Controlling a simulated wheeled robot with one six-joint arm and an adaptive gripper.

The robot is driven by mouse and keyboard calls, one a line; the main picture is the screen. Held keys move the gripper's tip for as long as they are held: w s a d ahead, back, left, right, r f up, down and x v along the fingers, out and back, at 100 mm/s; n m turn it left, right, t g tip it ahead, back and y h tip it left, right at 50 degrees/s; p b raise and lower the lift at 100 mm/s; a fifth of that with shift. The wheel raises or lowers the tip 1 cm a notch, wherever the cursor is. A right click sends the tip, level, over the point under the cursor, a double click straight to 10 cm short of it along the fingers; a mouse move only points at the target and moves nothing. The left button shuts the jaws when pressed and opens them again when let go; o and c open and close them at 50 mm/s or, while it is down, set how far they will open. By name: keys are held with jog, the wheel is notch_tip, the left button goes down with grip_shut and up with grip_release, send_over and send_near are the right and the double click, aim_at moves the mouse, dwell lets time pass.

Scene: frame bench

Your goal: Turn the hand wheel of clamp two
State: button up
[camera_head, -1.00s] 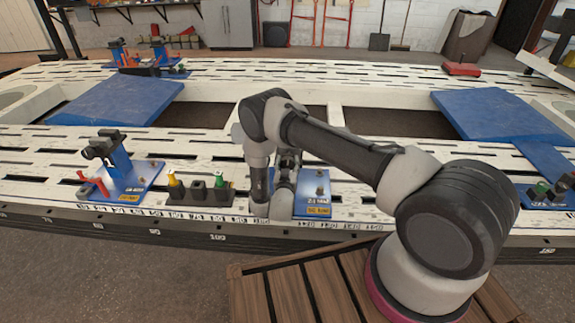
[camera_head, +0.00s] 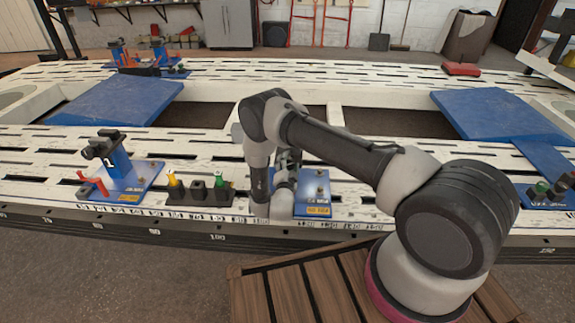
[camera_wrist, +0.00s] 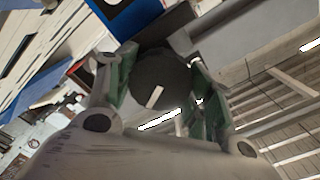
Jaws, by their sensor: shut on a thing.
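A dark round hand wheel (camera_wrist: 160,82) with a pale mark on its face fills the middle of the wrist view. My gripper (camera_wrist: 163,66) is shut on it, with one green-padded finger on each side of the rim. In the head view, a blue clamp plate (camera_head: 313,200) with a yellow label lies on the frame bench just right of my wrist. My arm hides most of this clamp and its wheel there. My gripper shows only in part behind my wrist (camera_head: 289,160). The label's writing is too small to read.
Another blue clamp (camera_head: 120,160) with a red handle (camera_head: 92,184) stands to the left. A black holder (camera_head: 200,193) with yellow and green pieces sits between. Blue ramps (camera_head: 118,100) lie farther back. More clamp parts (camera_head: 550,190) stand at the right edge.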

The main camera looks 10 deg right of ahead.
jog(key=m, duration=0.5)
jog(key=shift+f+m, duration=0.1)
jog(key=shift+m, duration=0.2)
jog(key=m, duration=1)
jog(key=shift+f+m, duration=0.1)
jog(key=shift+m, duration=2.5)
jog(key=o, duration=1)
jog(key=shift+o, duration=0.2)
